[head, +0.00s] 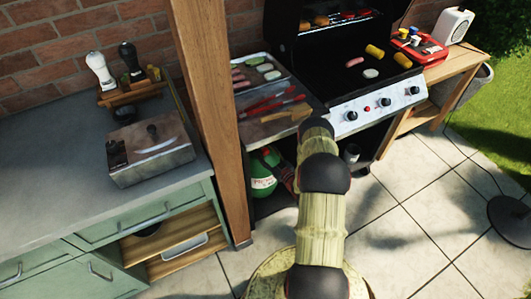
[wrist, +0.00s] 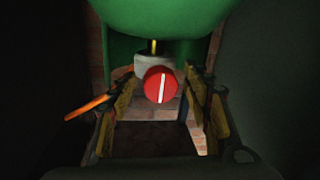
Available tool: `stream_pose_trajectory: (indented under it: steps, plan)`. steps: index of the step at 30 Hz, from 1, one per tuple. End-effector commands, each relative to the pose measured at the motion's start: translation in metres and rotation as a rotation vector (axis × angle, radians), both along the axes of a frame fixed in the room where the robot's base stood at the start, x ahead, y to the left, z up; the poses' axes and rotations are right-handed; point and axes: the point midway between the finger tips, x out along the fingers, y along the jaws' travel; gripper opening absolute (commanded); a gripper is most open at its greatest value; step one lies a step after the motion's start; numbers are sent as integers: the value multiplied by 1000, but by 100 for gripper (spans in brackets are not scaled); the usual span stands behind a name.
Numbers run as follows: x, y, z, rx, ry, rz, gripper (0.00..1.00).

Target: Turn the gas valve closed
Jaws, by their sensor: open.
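The gas valve knob (wrist: 160,86) is red with a white line across its face, in the middle of the wrist view. The line stands close to upright, with a slight tilt. The knob sits on a grey fitting (wrist: 150,64) at the green gas bottle (wrist: 160,18). My gripper (wrist: 160,98) is open, its fingers to the left and right of the knob and apart from it. In the head view the green gas bottle (head: 262,182) stands in the dark space under the grill's side shelf. My arm hides the gripper and the knob there.
An orange hose (wrist: 88,121) runs at the left of the wrist view. A wooden post (head: 208,120) stands left of the bottle's space. The grill (head: 375,103) with food is above and right. Open paving (head: 420,215) lies at the right.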

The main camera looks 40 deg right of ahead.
Motion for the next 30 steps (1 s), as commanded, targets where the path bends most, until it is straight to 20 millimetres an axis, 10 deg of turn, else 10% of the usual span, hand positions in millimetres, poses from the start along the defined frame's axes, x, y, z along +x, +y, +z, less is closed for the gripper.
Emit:
stream_pose_trajectory:
  steps: [30]
  plan:
    - [0, 0, 0, 5, -2, 0, 5]
